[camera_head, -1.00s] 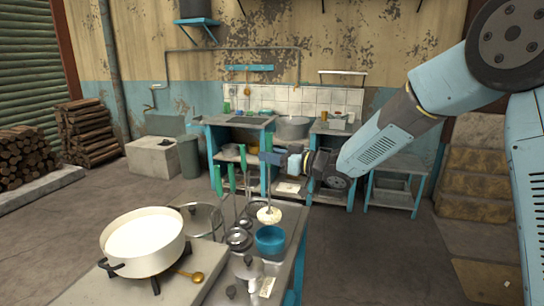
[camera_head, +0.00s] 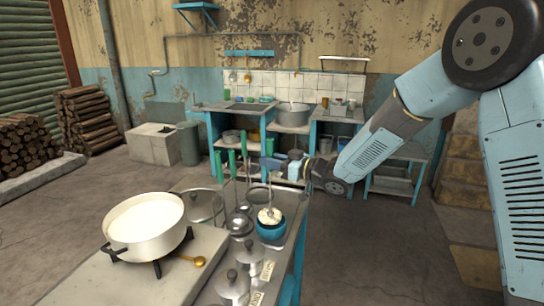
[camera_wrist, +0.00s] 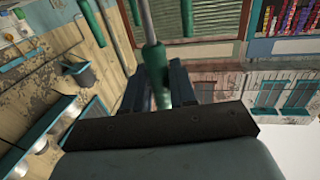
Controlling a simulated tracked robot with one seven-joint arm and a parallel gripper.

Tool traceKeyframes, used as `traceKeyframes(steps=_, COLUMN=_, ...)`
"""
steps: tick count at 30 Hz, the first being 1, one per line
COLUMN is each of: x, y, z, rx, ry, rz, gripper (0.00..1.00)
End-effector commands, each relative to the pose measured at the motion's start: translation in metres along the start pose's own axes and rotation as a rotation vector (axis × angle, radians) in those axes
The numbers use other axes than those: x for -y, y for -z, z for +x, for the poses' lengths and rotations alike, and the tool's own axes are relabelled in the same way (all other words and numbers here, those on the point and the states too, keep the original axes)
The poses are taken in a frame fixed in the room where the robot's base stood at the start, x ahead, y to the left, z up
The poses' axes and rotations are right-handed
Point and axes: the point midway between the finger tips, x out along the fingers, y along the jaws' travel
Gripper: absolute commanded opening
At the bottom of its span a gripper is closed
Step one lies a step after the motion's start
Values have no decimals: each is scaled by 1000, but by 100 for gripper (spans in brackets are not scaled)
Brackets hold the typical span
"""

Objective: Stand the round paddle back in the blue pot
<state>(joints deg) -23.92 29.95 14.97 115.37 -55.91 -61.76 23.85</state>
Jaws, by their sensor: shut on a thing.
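My gripper (camera_head: 276,163) is shut on the green handle of the round paddle, above the worktop. In the wrist view, my gripper (camera_wrist: 160,88) has the green handle (camera_wrist: 155,60) between its dark jaws, with a metal shaft beyond. The paddle hangs roughly upright, and its pale round head (camera_head: 269,215) is at the mouth of the blue pot (camera_head: 271,231). The head's lower part is hidden by the pot's rim. I cannot tell whether it touches the bottom.
Several green-handled tools (camera_head: 232,162) stand just left of my gripper. Metal lids (camera_head: 233,283) lie in front of the pot.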

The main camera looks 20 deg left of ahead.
Motion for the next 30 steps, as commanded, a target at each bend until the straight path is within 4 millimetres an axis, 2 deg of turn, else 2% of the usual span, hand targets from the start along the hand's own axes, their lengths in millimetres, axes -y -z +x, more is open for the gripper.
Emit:
traceKeyframes(steps=15, x=0, y=-30, z=0, rx=-1, ry=0, rz=1, gripper=0)
traceKeyframes(steps=30, x=1, y=-35, z=1, rx=-1, ry=0, rz=0, gripper=0)
